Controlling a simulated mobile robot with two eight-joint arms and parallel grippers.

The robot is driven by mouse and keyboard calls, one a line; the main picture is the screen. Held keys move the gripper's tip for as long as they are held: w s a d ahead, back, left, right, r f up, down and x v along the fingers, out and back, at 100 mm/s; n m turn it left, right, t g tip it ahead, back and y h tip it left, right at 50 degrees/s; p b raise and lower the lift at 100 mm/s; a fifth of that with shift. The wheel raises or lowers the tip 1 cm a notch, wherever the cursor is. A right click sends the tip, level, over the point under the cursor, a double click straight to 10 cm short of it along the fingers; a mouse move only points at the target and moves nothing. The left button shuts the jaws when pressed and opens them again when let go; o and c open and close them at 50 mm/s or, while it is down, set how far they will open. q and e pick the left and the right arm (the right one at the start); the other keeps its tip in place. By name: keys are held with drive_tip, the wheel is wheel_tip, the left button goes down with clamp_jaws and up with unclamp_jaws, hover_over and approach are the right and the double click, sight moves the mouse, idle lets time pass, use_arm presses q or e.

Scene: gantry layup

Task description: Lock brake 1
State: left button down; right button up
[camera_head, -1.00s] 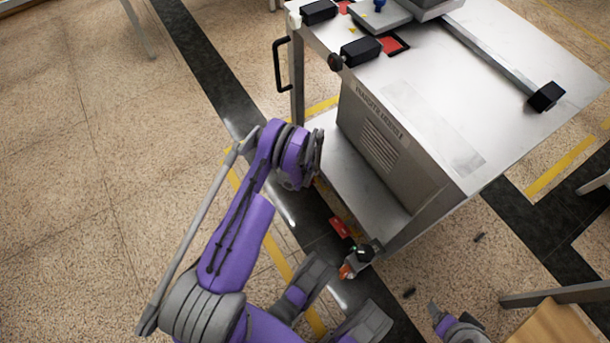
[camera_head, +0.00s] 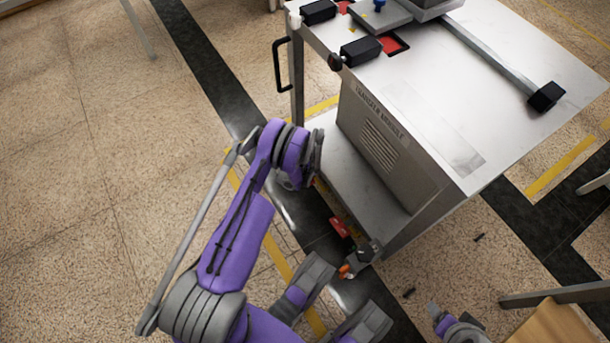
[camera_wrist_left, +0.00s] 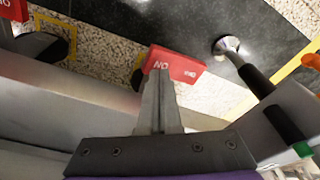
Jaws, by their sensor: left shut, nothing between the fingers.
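My left gripper (camera_wrist_left: 158,88) is shut and empty in the left wrist view. A red pedal (camera_head: 338,227) also shows in the head view, low beside the cart (camera_head: 480,120). A second red piece (camera_wrist_left: 12,9) is cut off at the wrist view's upper left. Which one is brake 1 cannot be told.
A small grey piece with an orange tip (camera_head: 345,270) is by the cart's lower corner; I cannot tell what it is. A metal disc (camera_wrist_left: 228,43) with a rod and black grip stands right of the pedal. Open floor (camera_head: 110,180) lies left of the cart.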

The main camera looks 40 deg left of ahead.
use_arm(q)
drive_tip(key=shift+f, duration=1.05)
idle(0.6)
drive_tip(key=shift+r, duration=0.15)
drive_tip(key=shift+r+p, duration=1.6)
drive_tip(key=shift+r, duration=1.75)
drive_tip(key=shift+r, duration=0.1)
